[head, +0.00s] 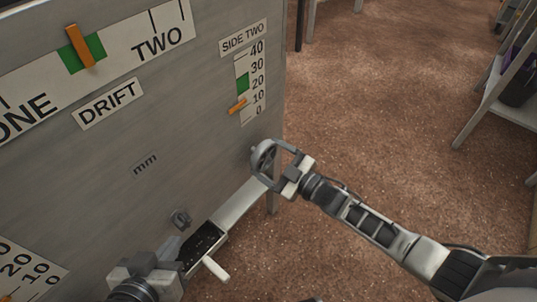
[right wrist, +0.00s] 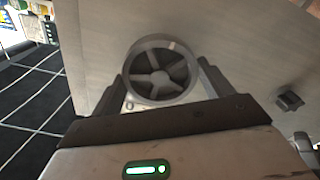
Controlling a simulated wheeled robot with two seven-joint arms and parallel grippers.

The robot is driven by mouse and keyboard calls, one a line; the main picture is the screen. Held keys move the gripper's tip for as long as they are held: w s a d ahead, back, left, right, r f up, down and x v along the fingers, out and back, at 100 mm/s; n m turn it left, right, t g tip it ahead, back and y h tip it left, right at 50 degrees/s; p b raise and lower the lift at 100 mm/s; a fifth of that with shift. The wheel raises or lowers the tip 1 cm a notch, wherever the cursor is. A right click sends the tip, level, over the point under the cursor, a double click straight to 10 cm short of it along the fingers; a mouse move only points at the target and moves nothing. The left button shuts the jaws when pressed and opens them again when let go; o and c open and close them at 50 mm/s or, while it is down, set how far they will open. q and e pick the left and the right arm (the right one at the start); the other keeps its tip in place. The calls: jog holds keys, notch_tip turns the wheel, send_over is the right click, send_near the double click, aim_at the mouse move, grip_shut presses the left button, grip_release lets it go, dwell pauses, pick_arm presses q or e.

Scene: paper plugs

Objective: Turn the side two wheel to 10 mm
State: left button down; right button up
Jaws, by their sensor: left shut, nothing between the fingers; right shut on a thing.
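The side two wheel (head: 262,158) is a grey spoked handwheel on the panel's lower right; it also shows in the right wrist view (right wrist: 160,72). My right gripper (head: 279,164) is shut on it, with one finger on each side of the rim. The SIDE TWO scale (head: 258,80) runs from 0 at the bottom to 40 at the top. Its orange pointer (head: 237,106) sits close to the 10 mark, below a green band (head: 242,83). My left gripper (head: 170,252) is shut and empty low at the panel's left; its fingertips are partly hidden.
The grey panel (head: 185,125) also carries a DRIFT scale with an orange pointer (head: 80,47) over green. A small dark knob (head: 180,218) sits low on it. A ledge with a black unit (head: 203,243) is beside my left gripper. Brown floor (head: 370,110) lies open to the right.

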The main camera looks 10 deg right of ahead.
jog(key=m, duration=0.5)
jog(key=shift+p, duration=0.4)
jog(key=shift+m, duration=1.6)
pick_arm(q)
jog(key=shift+s+a+r, duration=0.1)
jog(key=shift+a+r, duration=0.1)
jog(key=shift+r, duration=0.3)
jog(key=shift+s+a+r, duration=0.1)
jog(key=shift+a+r, duration=0.05)
jog(key=shift+r, duration=0.3)
pick_arm(e)
jog(key=o, duration=1)
pick_arm(q)
jog(key=shift+d, duration=0.1)
